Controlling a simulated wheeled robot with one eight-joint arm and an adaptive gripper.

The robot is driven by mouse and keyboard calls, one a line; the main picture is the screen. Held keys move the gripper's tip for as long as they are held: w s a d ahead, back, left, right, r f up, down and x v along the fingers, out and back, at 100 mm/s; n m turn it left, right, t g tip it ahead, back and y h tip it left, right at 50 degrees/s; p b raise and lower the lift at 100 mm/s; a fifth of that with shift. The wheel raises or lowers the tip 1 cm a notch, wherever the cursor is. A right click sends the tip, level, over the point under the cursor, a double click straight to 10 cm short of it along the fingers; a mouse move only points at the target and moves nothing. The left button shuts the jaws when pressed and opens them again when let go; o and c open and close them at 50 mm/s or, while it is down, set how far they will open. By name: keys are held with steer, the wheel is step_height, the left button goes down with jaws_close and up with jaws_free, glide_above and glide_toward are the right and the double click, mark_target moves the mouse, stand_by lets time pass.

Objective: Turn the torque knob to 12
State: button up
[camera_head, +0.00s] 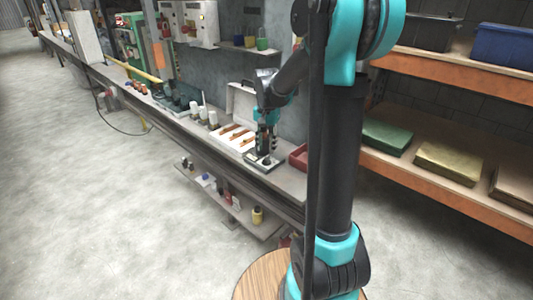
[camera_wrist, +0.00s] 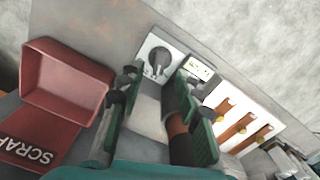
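The torque knob (camera_wrist: 158,59) is a dark grey round knob on a pale square plate (camera_wrist: 150,45), seen near the top middle of the wrist view. A small white label plate (camera_wrist: 198,69) with markings too small to read sits to its right. My gripper (camera_wrist: 156,84) is open, with its two dark and green fingers apart and the knob showing beyond the gap between their tips. I cannot tell whether the fingers touch the knob. In the head view my gripper (camera_head: 264,148) points down at the bench over the plate (camera_head: 263,162), and hides the knob.
A red tray (camera_wrist: 92,78) marked SCRAP lies left of the knob in the wrist view. A white case (camera_wrist: 270,113) with several orange-brown pieces lies to the right. In the head view, pale cylinders (camera_head: 213,118) stand farther along the bench. Shelves (camera_head: 470,62) with bins are at right.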

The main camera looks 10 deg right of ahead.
mark_target(267, 157)
step_height(267, 157, up, 8)
steer(key=shift+f, duration=0.15)
stand_by(0.4)
